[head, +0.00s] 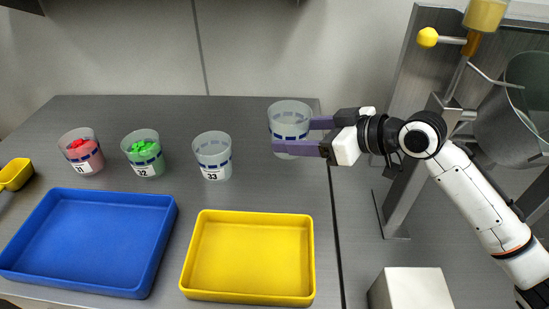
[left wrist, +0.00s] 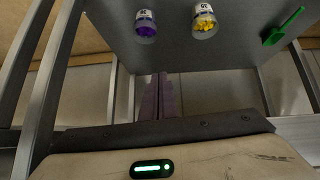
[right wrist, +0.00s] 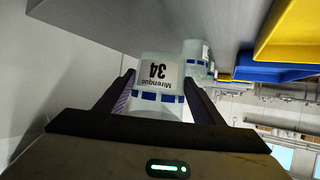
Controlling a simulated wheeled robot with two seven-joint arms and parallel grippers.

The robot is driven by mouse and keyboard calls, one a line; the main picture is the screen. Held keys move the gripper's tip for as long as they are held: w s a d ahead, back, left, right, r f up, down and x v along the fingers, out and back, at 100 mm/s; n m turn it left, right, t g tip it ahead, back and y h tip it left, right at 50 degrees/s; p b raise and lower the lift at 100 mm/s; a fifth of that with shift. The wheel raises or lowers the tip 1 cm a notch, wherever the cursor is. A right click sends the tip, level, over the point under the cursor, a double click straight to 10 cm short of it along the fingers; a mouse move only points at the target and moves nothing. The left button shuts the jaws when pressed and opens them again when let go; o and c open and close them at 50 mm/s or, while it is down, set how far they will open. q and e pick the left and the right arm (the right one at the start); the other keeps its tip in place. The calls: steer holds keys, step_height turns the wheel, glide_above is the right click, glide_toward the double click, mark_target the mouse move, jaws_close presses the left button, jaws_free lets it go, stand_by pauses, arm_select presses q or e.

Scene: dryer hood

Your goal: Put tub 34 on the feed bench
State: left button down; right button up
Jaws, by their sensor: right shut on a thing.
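Tub 34 (head: 289,112) is a clear, pale tub with a blue dashed band, at the back right of the grey bench (head: 250,192) in the head view. My right gripper (head: 318,137) comes from the right with its purple fingers on both sides of it and is shut on it. In the right wrist view the tub (right wrist: 160,72) sits between the fingers (right wrist: 160,98), its label "34" upside down in the picture. I cannot tell whether its base touches the bench. My left gripper (left wrist: 160,95) shows only in the left wrist view, its fingers together and empty.
Tubs 31 (head: 83,155), 32 (head: 145,158) and 33 (head: 213,160) stand left of tub 34. A blue tray (head: 88,284) and a yellow tray (head: 248,299) lie in front. A metal stand (head: 408,165) is at right. The left wrist view shows two other tubs and a green scoop (left wrist: 283,27).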

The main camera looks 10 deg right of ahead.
step_height(320, 180, down, 8)
steer(key=shift+f, duration=0.2)
steer(key=shift+f, duration=0.1)
steer(key=o, duration=1.1)
steer(key=shift+o, duration=0.2)
steer(key=shift+s+d, duration=0.1)
steer(key=shift+d, duration=0.05)
steer(key=b+v, duration=0.1)
steer(key=v, duration=1)
steer(key=shift+s+d+r, duration=0.2)
steer(key=shift+s+r, duration=0.05)
steer(key=shift+s, duration=0.05)
